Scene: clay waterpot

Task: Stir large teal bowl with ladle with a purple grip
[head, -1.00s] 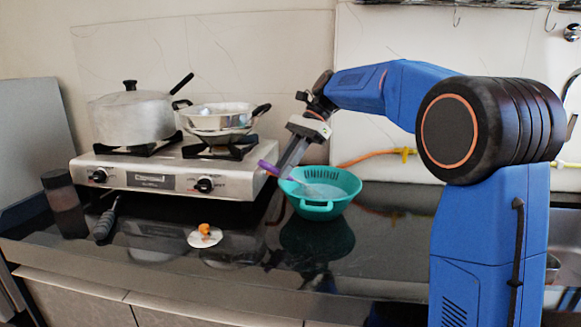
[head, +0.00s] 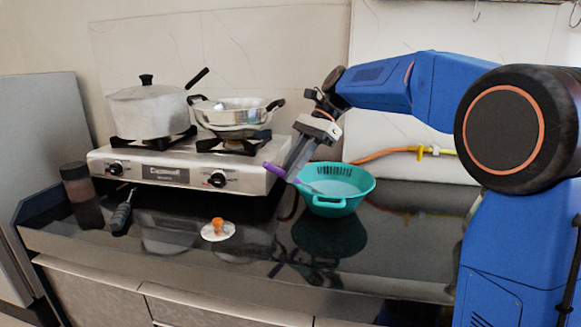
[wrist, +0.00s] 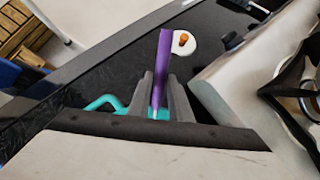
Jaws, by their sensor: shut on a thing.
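The large teal bowl (head: 338,203) stands on the dark countertop, right of the stove. Slots run along its far wall, and a handle faces the front. My gripper (head: 291,172) is at the bowl's left rim, shut on the ladle with a purple grip (head: 274,170). The grip sticks out to the left, and the ladle's shaft slants over the rim into the bowl. The ladle's head cannot be made out clearly. In the wrist view the purple grip (wrist: 163,60) stands between the two fingers, and only a teal edge of the bowl (wrist: 100,102) shows behind them.
A stove (head: 180,165) carries a lidded pot (head: 150,112) and a steel pan (head: 236,117). A white disc with an orange knob (head: 218,230), a dark-handled tool (head: 122,213) and a dark jar (head: 80,195) are on the counter. The counter right of the bowl is clear.

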